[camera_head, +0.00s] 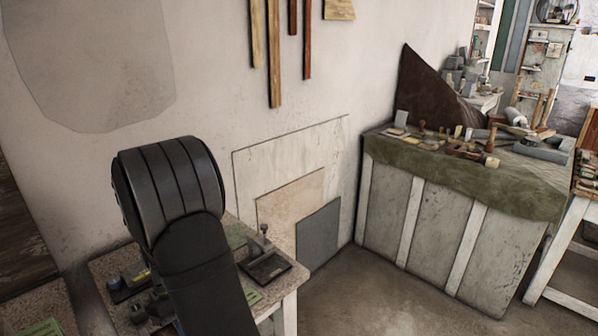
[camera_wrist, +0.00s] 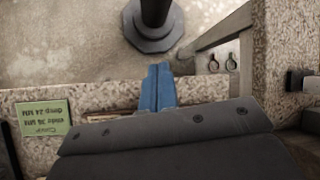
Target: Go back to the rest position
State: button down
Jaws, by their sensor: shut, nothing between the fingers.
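My gripper (camera_wrist: 157,86) shows in the wrist view as two blue fingers pressed together, with nothing between them. It points away from the dark wrist body, past the edge of a speckled worktop (camera_wrist: 85,95), with the floor below its tips. In the head view the gripper is hidden; only my dark arm shows, bent above the speckled worktop (camera_head: 104,262). No plaster sphere can be made out in either view.
A green label (camera_wrist: 43,118) lies on the worktop, left of the fingers. A black tray with a post (camera_head: 265,268) stands right of my arm. A cloth-covered bench (camera_head: 440,172) with several tools is farther right.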

jog(key=shift+w+d+f+m+g+y, duration=0.15)
jog(key=shift+w+d+m+g+y, duration=0.2)
jog(key=shift+m+g+y, duration=0.7)
jog(key=shift+w+d+f+m+g+y, duration=0.15)
jog(key=shift+w+d+m+y, duration=0.3)
jog(key=shift+m, duration=1.15)
jog(key=shift+w+d+f+m+g+y, duration=0.15)
jog(key=shift+d+m+g+y, duration=0.35)
jog(key=shift+m+y, duration=0.7)
jog(key=shift+a, duration=0.1)
jog(key=c, duration=1.3)
grip_release()
jog(key=w+a+r+m+t+h, duration=0.1)
jog(key=w+a+r+m+t, duration=0.25)
jog(key=r, duration=0.55)
jog(key=w+a+r+t+h, duration=0.1)
jog(key=w+a+r+t, duration=0.25)
jog(key=r+t, duration=0.45)
jog(key=f, duration=0.5)
jog(key=f+g, duration=0.1)
jog(key=f, duration=0.4)
jog(key=d+f+g, duration=0.1)
jog(key=f, duration=0.4)
jog(key=shift+w+f+g, duration=0.25)
jog(key=shift+w+f, duration=0.1)
jog(key=shift+w, duration=0.05)
jog(key=shift+a, duration=0.1)
